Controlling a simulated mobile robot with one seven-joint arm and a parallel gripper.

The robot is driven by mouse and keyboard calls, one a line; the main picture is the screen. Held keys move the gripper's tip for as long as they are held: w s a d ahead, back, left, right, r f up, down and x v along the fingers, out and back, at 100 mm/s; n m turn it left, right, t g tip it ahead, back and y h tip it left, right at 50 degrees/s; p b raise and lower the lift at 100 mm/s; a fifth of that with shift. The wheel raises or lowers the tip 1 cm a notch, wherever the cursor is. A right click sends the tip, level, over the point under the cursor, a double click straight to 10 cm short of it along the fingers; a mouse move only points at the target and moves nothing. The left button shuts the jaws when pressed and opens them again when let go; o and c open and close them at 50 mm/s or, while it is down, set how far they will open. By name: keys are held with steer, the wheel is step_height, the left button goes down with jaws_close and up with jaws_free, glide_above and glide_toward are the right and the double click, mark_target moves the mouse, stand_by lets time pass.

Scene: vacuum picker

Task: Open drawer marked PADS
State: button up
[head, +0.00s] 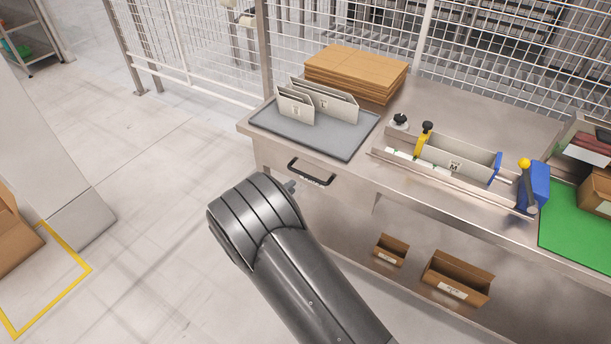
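A steel workbench (405,160) stands ahead of me. Under its top at the left is a drawer front (340,193) with a black bar handle (311,172). The drawer appears closed. A small label seems to sit by the handle, but it is too small to read, so I cannot tell if it says PADS. My dark grey arm rises from the bottom of the view and ends in front and left of the drawer, covering part of its left side. A small grey tip shows beyond the arm near the handle's lower left; my gripper's fingers are hidden.
On the bench are a grey mat (343,152) with upright plates, stacked brown cardboard (355,73), a fixture (455,167) with yellow and blue parts, and a green mat (575,232). Open cartons (456,279) sit below.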

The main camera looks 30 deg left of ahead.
mark_target(305, 176)
steer(key=x, duration=0.9)
steer(key=shift+w, duration=0.35)
jaws_close()
